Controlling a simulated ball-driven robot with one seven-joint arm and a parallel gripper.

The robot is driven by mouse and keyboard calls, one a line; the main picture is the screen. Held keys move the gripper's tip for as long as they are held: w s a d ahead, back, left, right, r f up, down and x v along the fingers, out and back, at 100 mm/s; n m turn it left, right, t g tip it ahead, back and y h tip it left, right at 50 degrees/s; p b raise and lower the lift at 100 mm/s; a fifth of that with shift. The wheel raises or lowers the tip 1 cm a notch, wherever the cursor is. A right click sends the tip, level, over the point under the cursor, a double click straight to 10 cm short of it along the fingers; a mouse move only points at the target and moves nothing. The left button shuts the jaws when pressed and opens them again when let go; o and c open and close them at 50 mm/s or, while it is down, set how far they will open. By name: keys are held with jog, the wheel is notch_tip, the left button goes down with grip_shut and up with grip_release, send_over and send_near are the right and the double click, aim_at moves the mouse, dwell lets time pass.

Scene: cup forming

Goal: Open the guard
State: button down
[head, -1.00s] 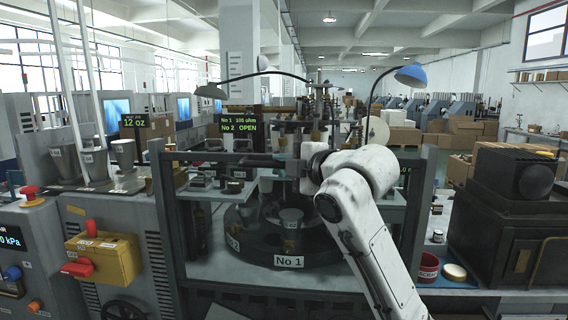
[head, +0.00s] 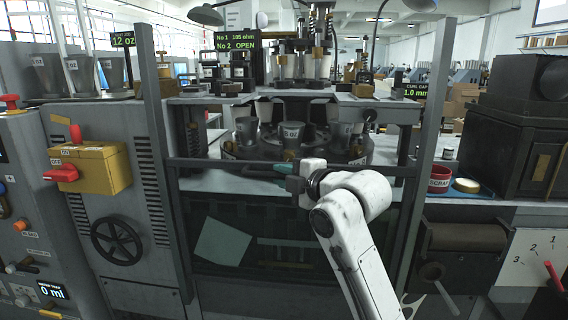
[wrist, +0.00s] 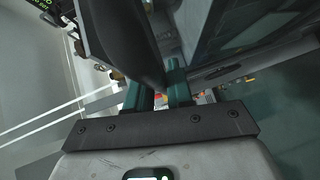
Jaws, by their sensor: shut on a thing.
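The guard (head: 215,163) has a dark top bar that spans between two grey upright posts, with a dark see-through pane below it. The bar sits well below the post tops, and the turret with its cups shows open above it. My gripper (head: 268,172) is at the bar, left of its middle, with the arm reaching in from the lower right. In the wrist view, the teal fingers of my gripper (wrist: 160,90) are shut around a dark bar-like part of the guard (wrist: 135,45). The exact contact is partly hidden.
The turret (head: 290,160) with several metal cups stands behind the guard. The left post (head: 158,130) and right post (head: 430,130) flank the arm. A yellow box with a red lever (head: 90,168) is at left, and a red scrap tub (head: 440,180) is at right.

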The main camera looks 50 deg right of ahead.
notch_tip(320, 180, down, 8)
jog(key=b, duration=0.3)
jog(key=shift+r+b, duration=0.15)
jog(key=shift+b, duration=0.15)
jog(key=c, duration=1.1)
grip_release()
jog(key=s, duration=0.3)
jog(key=s+r, duration=0.1)
jog(key=s, duration=0.3)
jog(key=s+a+p, duration=0.1)
jog(key=s, duration=0.2)
jog(key=shift+s+a+r, duration=0.1)
jog(key=shift+s+r, duration=0.2)
jog(key=shift+s, duration=0.05)
